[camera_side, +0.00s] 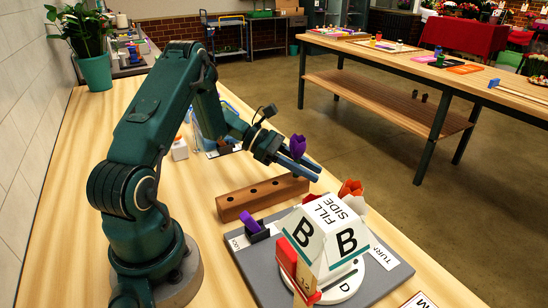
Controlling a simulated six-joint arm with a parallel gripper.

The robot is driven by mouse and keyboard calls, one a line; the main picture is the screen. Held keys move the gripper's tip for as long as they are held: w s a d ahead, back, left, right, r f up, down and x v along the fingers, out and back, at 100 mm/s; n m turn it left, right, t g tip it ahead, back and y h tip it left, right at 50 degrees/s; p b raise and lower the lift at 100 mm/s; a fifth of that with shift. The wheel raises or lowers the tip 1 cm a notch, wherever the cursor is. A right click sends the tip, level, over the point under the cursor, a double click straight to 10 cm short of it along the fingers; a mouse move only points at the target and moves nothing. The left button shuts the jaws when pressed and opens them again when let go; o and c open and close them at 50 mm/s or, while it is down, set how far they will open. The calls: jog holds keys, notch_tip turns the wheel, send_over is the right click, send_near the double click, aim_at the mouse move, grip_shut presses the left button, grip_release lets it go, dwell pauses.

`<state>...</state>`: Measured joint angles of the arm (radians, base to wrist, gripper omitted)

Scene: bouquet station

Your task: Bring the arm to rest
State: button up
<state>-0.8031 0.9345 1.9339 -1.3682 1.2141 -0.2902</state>
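My gripper (316,174) is in the air above the right end of a wooden block with holes (262,197). Its two long blue-grey fingers point right and slightly down, lying close together in this view. A purple tulip-shaped flower (297,147) shows right at the fingers. I cannot tell whether it is gripped or stands behind them; its stem is hidden. My arm is bent forward over the bench (205,200).
A white holder marked "FILL SIDE" and "B" (335,215) stands on a grey board (258,268), with red flowers (350,188) at it. A purple piece sits in a dark holder (250,222). A potted plant (95,72) stands at the back left by the tiled wall.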

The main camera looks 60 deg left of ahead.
jog(key=shift+o, duration=0.5)
jog(key=shift+s+a, duration=0.1)
jog(key=shift+v, duration=3.35)
jog(key=shift+o, duration=0.4)
jog(key=o, duration=0.5)
